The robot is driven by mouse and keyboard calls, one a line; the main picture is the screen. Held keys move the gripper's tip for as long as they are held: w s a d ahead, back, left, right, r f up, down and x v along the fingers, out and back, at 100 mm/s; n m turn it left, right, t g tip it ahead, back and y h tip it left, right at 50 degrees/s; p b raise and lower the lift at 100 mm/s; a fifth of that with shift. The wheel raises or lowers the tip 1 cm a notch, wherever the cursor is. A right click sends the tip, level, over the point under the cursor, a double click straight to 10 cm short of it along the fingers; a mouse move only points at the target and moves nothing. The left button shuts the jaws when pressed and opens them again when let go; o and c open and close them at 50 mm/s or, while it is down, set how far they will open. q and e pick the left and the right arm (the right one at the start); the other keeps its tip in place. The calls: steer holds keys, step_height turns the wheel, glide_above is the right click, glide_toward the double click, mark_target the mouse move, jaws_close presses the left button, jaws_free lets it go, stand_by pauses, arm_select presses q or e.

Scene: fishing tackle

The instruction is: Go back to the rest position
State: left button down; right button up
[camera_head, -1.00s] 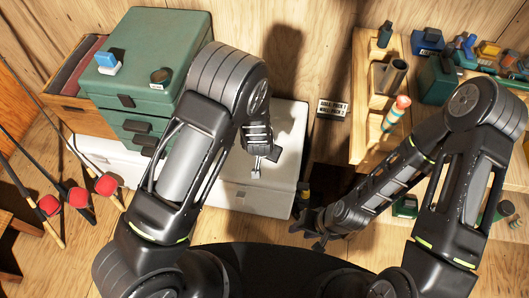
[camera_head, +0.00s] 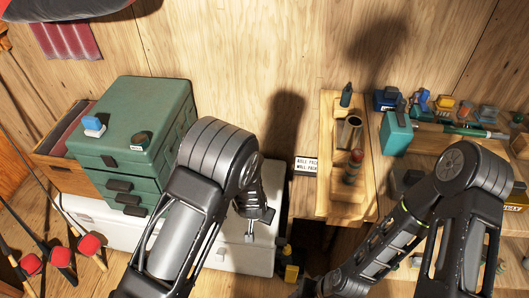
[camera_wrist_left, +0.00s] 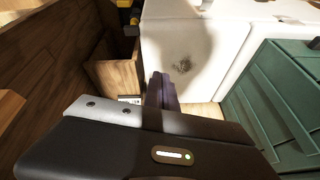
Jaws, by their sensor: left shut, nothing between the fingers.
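My left gripper (camera_head: 250,237) points down in front of the white box in the head view. Its fingers are shut and empty; they also show close together in the left wrist view (camera_wrist_left: 162,90). My left arm is bent, with its elbow in front of the green drawer box (camera_head: 135,140). My right arm is bent at the right, its forearm reaching down and left. My right gripper (camera_head: 305,289) is at the bottom edge of the head view, mostly cut off, and its jaws cannot be made out.
The green drawer box stands on a white box (camera_head: 230,258). A wooden rack (camera_head: 330,205) and a workbench with a teal box (camera_head: 396,132) and several small items are at the right. Fishing rods with red parts (camera_head: 89,243) lean at the left.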

arm_select(q)
steer(key=s+a+f+n+g, duration=0.1)
steer(key=s+a+f, duration=0.1)
steer(key=s, duration=0.4)
steer(key=s+a+f+n+g, duration=0.1)
steer(key=s+a+f, duration=0.15)
steer(key=s, duration=0.25)
steer(key=s+d+r+n+g+h, duration=0.1)
steer(key=s+d+n+g+h, duration=0.1)
steer(key=s, duration=1.1)
steer(key=d+n+h, duration=0.1)
steer(key=d+h, duration=0.1)
steer(key=shift+s+d+r, duration=0.15)
steer(key=shift+s+d, duration=0.15)
steer(key=shift+s, duration=0.1)
